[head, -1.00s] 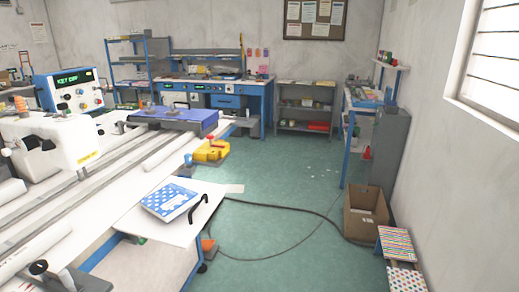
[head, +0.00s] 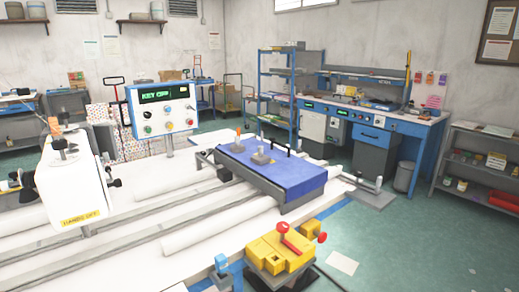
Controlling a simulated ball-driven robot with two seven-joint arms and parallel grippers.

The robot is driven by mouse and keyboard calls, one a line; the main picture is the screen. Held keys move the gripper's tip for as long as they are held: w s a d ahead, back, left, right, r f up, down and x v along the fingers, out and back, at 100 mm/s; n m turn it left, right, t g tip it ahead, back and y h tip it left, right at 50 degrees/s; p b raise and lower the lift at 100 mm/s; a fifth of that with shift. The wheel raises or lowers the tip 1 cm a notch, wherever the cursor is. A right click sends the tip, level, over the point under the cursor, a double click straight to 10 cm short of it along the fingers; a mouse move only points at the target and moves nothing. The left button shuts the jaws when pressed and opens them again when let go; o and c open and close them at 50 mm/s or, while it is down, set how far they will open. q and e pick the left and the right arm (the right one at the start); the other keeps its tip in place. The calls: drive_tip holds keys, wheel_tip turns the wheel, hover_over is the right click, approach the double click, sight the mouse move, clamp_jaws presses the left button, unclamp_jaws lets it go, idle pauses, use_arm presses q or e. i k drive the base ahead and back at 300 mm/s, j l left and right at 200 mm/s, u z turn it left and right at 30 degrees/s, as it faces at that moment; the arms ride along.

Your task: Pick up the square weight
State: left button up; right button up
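A blue-covered platform (head: 290,182) sits on the rails of the long white table. On its left part stand two small grey blocks. The nearer one (head: 262,158) looks like a squarish metal weight with a short upright knob. The other block (head: 237,147), just behind and left of it, has an orange top. A dark handle-like bar (head: 278,146) shows near the platform's back edge. The blocks are too small to tell for certain which is the square weight. Neither of my grippers is in view.
A yellow fixture with a red knob (head: 280,250) stands at the table's near edge. A white machine head (head: 75,190) and a control box reading KEY OFF (head: 162,109) stand at the left. Green floor (head: 420,245) is open at the right.

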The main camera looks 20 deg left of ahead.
sight(261, 159)
drive_tip(key=i+l+u, duration=0.15)
drive_tip(key=i+l, duration=0.15)
drive_tip(key=i+l+u, duration=0.15)
drive_tip(key=i+l, duration=0.15)
drive_tip(key=i+l+u, duration=0.15)
drive_tip(key=i+l, duration=0.25)
drive_tip(key=i+l+u, duration=0.15)
drive_tip(key=i+l, duration=0.15)
drive_tip(key=i+l+u, duration=0.1)
drive_tip(key=i+l, duration=0.15)
drive_tip(key=l, duration=0.25)
drive_tip(key=i+l+u, duration=0.15)
drive_tip(key=l, duration=0.3)
drive_tip(key=i, duration=0.1)
